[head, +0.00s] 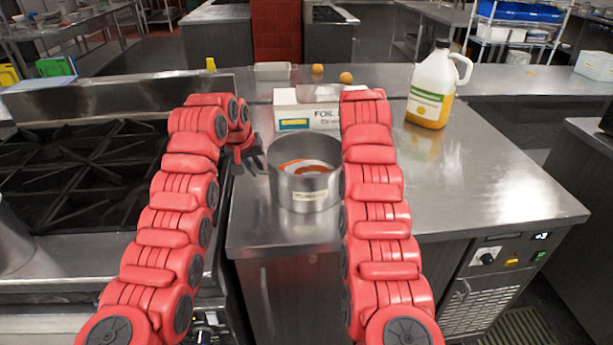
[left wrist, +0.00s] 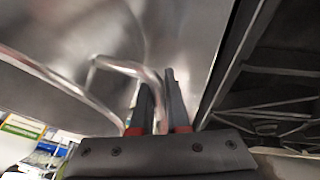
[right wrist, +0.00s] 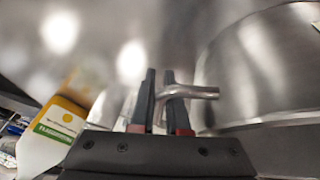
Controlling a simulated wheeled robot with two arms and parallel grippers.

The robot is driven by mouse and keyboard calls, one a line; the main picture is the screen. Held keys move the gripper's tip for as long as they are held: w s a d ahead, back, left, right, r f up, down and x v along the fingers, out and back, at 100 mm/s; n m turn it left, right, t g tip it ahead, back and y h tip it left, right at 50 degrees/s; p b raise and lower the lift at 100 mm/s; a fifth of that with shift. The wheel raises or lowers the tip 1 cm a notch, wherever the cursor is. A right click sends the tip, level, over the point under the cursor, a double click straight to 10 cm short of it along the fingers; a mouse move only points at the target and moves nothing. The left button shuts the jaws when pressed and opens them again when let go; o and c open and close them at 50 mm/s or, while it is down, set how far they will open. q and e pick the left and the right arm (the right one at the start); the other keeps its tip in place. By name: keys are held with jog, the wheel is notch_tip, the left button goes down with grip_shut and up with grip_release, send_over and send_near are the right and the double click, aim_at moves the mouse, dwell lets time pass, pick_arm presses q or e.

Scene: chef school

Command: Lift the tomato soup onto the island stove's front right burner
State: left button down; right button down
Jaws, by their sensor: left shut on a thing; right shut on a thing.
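The tomato soup is a steel pot (head: 308,196) with orange-red soup inside and a label on its front. It is upright at the counter's left part, right of the stove (head: 75,190); I see no clear gap under it. My left gripper (head: 257,163) is at the pot's left side, shut on its handle (left wrist: 125,66). My right gripper (right wrist: 160,78) is shut on the other handle (right wrist: 190,92); in the head view my right arm hides it. The stove's front right burner (head: 118,205) looks bare, partly hidden by my left arm.
A foil box (head: 290,116) stands close behind the pot. A jug (head: 432,88) with yellow liquid stands at the back right. A small tray (head: 272,71) and two round yellow-brown items are farther back. The counter's right half (head: 480,185) is clear.

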pick_arm(q)
jog(key=shift+r, duration=0.1)
pick_arm(e)
jog(key=shift+r, duration=0.1)
